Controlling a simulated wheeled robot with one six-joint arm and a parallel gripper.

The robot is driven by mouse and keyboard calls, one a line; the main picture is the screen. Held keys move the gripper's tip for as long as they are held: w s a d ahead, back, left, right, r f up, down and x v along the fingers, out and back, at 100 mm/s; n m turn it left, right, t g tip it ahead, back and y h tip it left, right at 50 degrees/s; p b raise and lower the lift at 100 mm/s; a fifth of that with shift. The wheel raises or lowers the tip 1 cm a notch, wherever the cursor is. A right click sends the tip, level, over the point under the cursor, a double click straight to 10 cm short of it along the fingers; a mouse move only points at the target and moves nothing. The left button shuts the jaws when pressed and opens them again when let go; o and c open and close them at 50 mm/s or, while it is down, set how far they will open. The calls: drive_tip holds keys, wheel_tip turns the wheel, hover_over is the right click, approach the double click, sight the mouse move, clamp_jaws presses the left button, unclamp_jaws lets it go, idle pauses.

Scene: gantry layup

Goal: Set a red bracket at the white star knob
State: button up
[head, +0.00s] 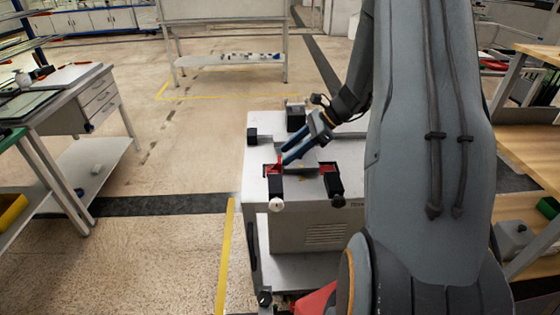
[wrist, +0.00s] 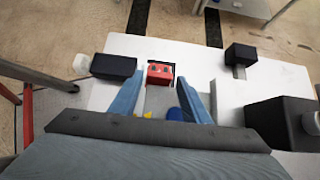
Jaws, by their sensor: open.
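A red bracket (wrist: 160,74) with dark holes shows in the wrist view, ahead of my fingertips and roughly between them. In the head view the red bracket (head: 270,168) is partly hidden by my fingers, behind a black block (head: 275,187). The white star knob (head: 277,205) is on the front end of that block; in the wrist view the white knob (wrist: 82,65) is at the block's left end. The bracket is close to the block's other end; I cannot tell whether they touch. My gripper (head: 283,161) has blue fingers, spread apart with nothing clamped between them.
Another black block (head: 333,186) with a black knob (head: 338,201) and red beside it stands to the right. More black blocks are at the cart top's left edge (head: 251,136) and back (head: 296,116). The white cart top (head: 257,162) is bare at left.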

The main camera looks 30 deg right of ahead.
drive_tip(key=b+v, duration=0.1)
drive_tip(key=v, duration=0.5)
drive_tip(key=shift+d+r, duration=0.2)
drive_tip(key=shift+d, duration=0.05)
drive_tip(key=s+a+n+g+h, duration=0.1)
drive_tip(key=s+a+n, duration=0.2)
drive_tip(key=a, duration=0.1)
drive_tip(key=s+a+n+g+h, duration=0.1)
drive_tip(key=s+a+n, duration=0.2)
drive_tip(key=a, duration=0.1)
drive_tip(key=s+a+n+g+h, duration=0.1)
drive_tip(key=s+a+n+g, duration=0.1)
drive_tip(key=s+a+n, duration=0.1)
drive_tip(key=shift+a+f+n+h, duration=0.15)
drive_tip(key=shift+a+n+h, duration=0.2)
drive_tip(key=shift+a, duration=0.35)
drive_tip(key=s+a+n+t+h, duration=0.1)
drive_tip(key=s+a+n+h, duration=0.3)
drive_tip(key=s+a+n, duration=0.3)
drive_tip(key=s+n, duration=0.3)
drive_tip(key=n, duration=0.3)
drive_tip(key=shift+a, duration=0.2)
drive_tip(key=shift+h, duration=0.25)
